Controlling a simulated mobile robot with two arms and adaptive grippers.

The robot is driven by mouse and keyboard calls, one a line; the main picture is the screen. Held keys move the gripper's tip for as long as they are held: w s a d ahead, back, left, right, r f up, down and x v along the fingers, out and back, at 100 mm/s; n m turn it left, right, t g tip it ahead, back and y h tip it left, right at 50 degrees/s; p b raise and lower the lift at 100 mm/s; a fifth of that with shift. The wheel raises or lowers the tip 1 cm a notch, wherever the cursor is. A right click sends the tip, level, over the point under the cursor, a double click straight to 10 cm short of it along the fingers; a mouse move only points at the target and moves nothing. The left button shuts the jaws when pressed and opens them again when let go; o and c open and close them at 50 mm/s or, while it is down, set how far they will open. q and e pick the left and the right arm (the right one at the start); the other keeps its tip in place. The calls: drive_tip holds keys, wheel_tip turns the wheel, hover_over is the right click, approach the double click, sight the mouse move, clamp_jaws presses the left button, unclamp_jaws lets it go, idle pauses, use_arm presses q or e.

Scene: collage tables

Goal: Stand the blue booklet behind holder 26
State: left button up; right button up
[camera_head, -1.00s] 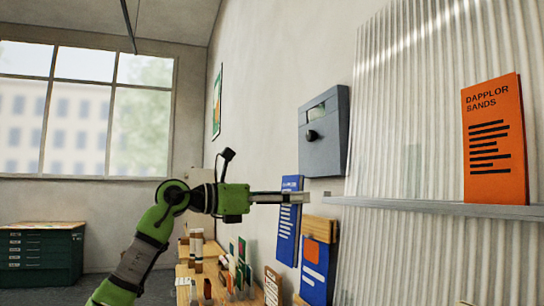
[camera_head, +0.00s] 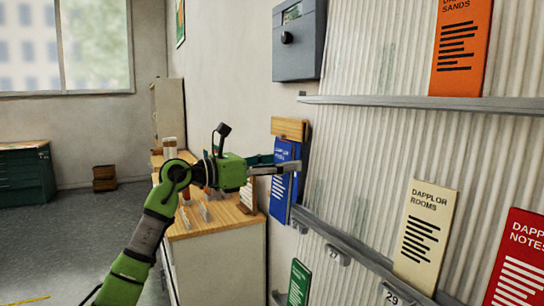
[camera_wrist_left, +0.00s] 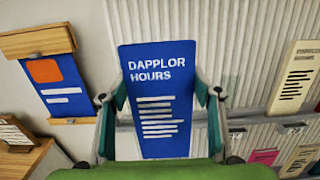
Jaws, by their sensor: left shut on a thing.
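The blue booklet (camera_wrist_left: 160,85), titled "DAPPLOR HOURS", fills the middle of the left wrist view, upright between the fingers. My left gripper (camera_wrist_left: 160,97) is shut on it by its side edges. In the head view the left gripper (camera_head: 290,167) holds the blue booklet (camera_head: 281,184) near the left end of the lower rail, in front of the wall. Small holders sit along the lower rail; one tag (camera_head: 391,297) reads 29. I cannot read a 26 on any holder. My right gripper is not in view.
A cream booklet (camera_head: 425,235) and a red booklet (camera_head: 520,265) stand on the lower rail (camera_head: 350,247). An orange booklet (camera_head: 463,45) stands on the upper rail (camera_head: 430,103). A wood-topped wall rack (camera_wrist_left: 35,42) holds another blue sheet. A grey box (camera_head: 298,42) hangs above.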

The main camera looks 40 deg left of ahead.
use_arm(q)
drive_tip(key=p+x, duration=0.5)
drive_tip(key=x, duration=0.5)
drive_tip(key=shift+w+f+p, duration=0.35)
drive_tip(key=shift+f, duration=0.15)
drive_tip(key=shift+d, duration=0.15)
drive_tip(key=shift+f, duration=0.1)
idle(0.7)
drive_tip(key=shift+f+b, duration=0.45)
drive_tip(key=shift+b, duration=0.05)
drive_tip(key=shift+f, duration=0.15)
